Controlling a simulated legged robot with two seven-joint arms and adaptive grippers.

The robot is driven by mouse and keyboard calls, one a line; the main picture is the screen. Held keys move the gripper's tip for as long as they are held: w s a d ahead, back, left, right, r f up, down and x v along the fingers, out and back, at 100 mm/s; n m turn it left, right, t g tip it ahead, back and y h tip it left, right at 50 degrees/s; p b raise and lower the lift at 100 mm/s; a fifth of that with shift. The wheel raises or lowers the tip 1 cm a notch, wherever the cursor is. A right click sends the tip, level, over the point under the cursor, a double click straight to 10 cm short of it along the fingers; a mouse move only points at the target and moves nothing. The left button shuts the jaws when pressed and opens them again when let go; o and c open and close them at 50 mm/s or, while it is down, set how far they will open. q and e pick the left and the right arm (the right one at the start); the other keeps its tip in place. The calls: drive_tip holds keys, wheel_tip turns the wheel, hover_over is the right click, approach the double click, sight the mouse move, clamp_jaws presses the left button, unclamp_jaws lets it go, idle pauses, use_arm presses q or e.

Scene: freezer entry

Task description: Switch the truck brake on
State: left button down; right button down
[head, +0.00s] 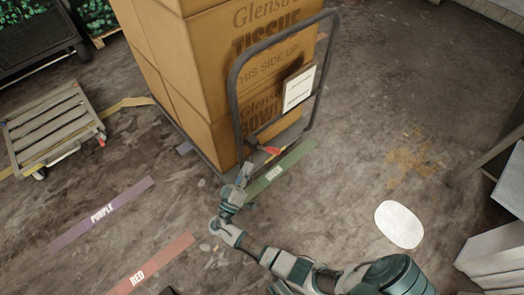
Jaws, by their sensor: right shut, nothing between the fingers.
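The truck (233,82) is a flat cart with a dark grey tubular handle, loaded with large stacked cardboard boxes (205,60). A small red-tipped part (272,150), which looks like the brake lever, sits low at the handle end, near the floor. My right gripper (245,168) is shut and empty, just left of and below this red tip. It points up towards the foot of the handle. I cannot tell whether it touches the truck. The lever's exact position is too small to read. My left gripper is not in view.
Floor strips read PURPLE (102,213) and RED (150,264); a green strip (280,173) lies by the truck. A low slatted cart (52,127) stands at left, dark crates (40,45) behind it. A white oval (399,224) marks the clear floor at right.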

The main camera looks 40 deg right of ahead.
wheel_tip(320, 180, up, 4)
hover_over(265, 149)
drive_tip(key=a, duration=0.3)
drive_tip(key=s+f, duration=0.1)
drive_tip(key=s+d+f, duration=0.1)
drive_tip(key=shift+s+f, duration=0.1)
drive_tip(key=shift+f, duration=0.25)
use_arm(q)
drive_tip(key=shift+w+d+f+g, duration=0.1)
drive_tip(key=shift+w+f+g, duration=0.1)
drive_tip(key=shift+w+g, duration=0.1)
use_arm(e)
drive_tip(key=shift+s+d+f, duration=0.15)
drive_tip(key=shift+s+f, duration=0.15)
drive_tip(key=shift+f, duration=0.05)
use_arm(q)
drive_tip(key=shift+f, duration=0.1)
